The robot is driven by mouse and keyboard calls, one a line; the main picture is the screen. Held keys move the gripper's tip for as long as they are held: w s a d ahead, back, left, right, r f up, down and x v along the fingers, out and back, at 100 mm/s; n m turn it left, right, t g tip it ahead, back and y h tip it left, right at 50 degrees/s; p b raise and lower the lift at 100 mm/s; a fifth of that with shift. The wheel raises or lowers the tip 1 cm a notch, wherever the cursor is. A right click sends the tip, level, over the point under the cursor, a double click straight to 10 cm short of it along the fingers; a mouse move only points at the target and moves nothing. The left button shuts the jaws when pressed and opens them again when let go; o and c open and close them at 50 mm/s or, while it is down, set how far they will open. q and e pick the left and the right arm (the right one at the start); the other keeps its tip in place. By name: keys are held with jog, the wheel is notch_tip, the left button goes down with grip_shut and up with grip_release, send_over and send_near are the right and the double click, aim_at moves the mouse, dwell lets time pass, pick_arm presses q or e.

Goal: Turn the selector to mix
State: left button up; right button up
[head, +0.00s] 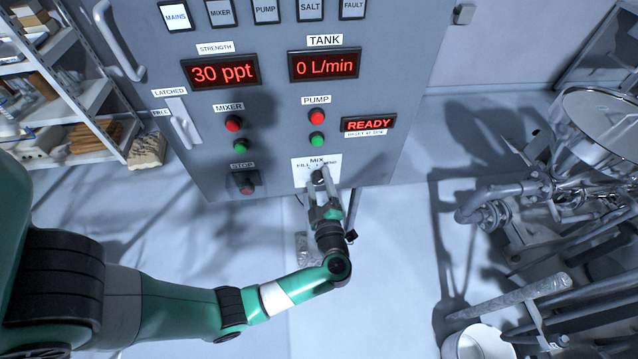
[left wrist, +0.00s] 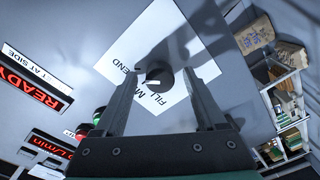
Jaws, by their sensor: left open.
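The selector is a small round dark knob (head: 319,177) on a white label (head: 300,173) low on the grey control panel; MIX is printed above it, with FILL to the left. In the left wrist view the knob (left wrist: 159,77) has a white mark facing the lettering; which word it points at I cannot tell for sure. My left gripper (head: 321,187) is open at the knob. In the left wrist view its fingers stand on either side of the knob, with gaps visible. The MIX word is partly hidden by a finger there. My right gripper is not in view.
Above are red and green pump buttons (head: 317,117), mixer buttons (head: 233,124) and a lit READY display (head: 368,124). Left of the selector is another red button (head: 247,188). A latch handle (head: 182,125) sticks out at the panel's left. Pipes (head: 500,200) stand to the right.

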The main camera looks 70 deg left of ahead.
pick_arm(q)
grip_shut()
dwell(0.5)
jog(key=n, duration=0.3)
jog(key=shift+n, duration=0.3)
jog(key=n, duration=0.4)
jog(key=shift+n, duration=0.4)
grip_release()
